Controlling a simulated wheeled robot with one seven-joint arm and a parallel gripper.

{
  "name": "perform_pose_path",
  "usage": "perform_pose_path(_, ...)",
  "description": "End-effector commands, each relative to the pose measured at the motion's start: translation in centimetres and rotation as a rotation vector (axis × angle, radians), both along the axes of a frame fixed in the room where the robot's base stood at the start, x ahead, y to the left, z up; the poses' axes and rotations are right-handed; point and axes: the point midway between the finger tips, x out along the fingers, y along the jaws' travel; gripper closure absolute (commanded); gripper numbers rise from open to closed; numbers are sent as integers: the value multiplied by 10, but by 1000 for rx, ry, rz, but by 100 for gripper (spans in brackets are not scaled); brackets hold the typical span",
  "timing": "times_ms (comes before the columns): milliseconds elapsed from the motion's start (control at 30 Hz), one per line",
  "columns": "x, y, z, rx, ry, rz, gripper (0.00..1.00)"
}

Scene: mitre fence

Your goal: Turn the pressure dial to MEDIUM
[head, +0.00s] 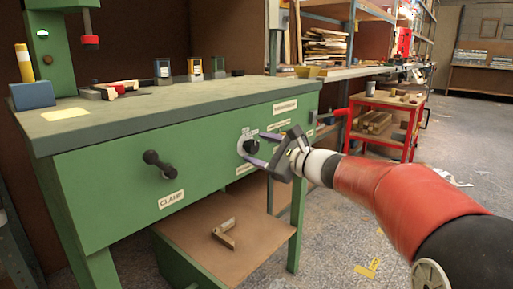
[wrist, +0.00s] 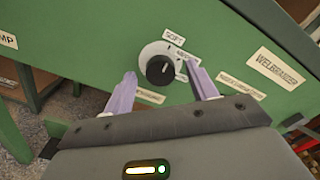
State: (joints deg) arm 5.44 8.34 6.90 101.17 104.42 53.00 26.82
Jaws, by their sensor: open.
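The pressure dial (head: 249,146) is a black round knob on a pale disc on the green bench front. In the wrist view the dial (wrist: 160,70) sits ahead of my gripper. A small light mark on the knob seems to face up and right, but is too small to read surely. A SOFT label (wrist: 174,38) is above right of it. A partly covered label, seemingly MEDIUM (wrist: 186,56), is to the right, with another mostly hidden below it. My gripper (wrist: 162,74) is open, with one purple finger on each side of the knob; contact cannot be told.
A black clamp handle (head: 158,163) sticks out of the bench front to the left, above a CLAMP label (head: 171,199). A metal bracket (head: 224,233) lies on the lower shelf. A red cart (head: 388,128) stands to the right. The floor in front is mostly clear.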

Motion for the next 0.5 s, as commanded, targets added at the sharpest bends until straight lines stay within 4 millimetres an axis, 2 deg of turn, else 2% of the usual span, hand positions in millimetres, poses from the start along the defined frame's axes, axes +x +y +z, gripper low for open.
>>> perform_pose_path(200, 11, 14, 0, -1, -1, 0, 43)
perform_pose_path(467, 11, 15, 0, -1, -1, 0, 43)
perform_pose_path(500, 11, 15, 0, -1, 0, -1, 48)
